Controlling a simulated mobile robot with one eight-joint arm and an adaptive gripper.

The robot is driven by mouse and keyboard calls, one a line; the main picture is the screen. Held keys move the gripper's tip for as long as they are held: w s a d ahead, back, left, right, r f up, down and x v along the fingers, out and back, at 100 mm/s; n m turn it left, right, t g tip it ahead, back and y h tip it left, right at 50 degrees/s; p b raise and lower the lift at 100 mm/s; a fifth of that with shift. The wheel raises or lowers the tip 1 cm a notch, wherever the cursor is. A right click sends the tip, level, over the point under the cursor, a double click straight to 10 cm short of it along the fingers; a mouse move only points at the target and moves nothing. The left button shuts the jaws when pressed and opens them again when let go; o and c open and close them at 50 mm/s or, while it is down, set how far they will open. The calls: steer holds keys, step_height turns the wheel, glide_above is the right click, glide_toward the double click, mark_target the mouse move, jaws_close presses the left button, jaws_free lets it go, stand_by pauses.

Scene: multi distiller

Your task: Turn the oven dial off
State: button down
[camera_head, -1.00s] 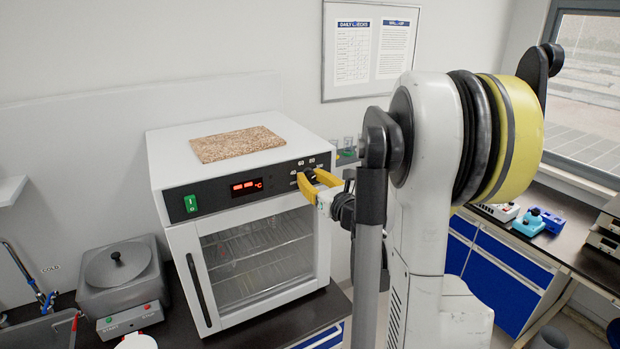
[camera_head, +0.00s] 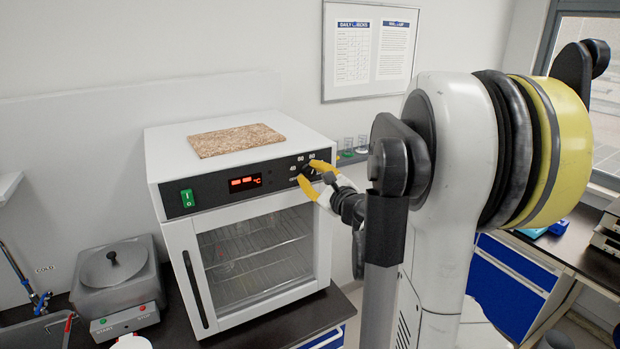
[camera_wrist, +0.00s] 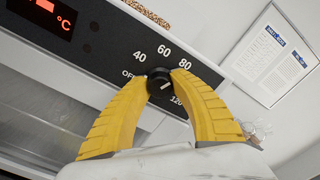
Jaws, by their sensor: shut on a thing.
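The oven (camera_head: 259,241) is a white box with a glass door and a dark control panel, standing on the bench. Its black dial (camera_wrist: 160,85) sits on the panel among the marks OFF, 40, 60, 80 and 120. The white pointer line on the dial points to the upper right, away from the OFF mark. My gripper (camera_wrist: 161,84) has yellow fingers, one on each side of the dial, shut on it. In the head view the gripper reaches the panel from the right, and its fingers partly cover the dial (camera_head: 307,170).
A red display (camera_head: 245,182) and a green switch (camera_head: 188,198) are on the panel. A brown board (camera_head: 235,140) lies on top of the oven. A grey lidded device (camera_head: 115,278) stands at the left. Small vessels (camera_head: 352,148) stand behind the oven at the right.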

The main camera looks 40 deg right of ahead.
steer(key=n+b, duration=0.2)
steer(key=n, duration=0.5)
steer(key=n+b, duration=0.1)
steer(key=n, duration=0.5)
steer(key=shift+n, duration=0.4)
steer(key=n+b, duration=0.1)
steer(key=n, duration=1.2)
steer(key=shift+n+b, duration=0.3)
steer(key=c, duration=1.1)
jaws_free()
steer(key=shift+o, duration=0.2)
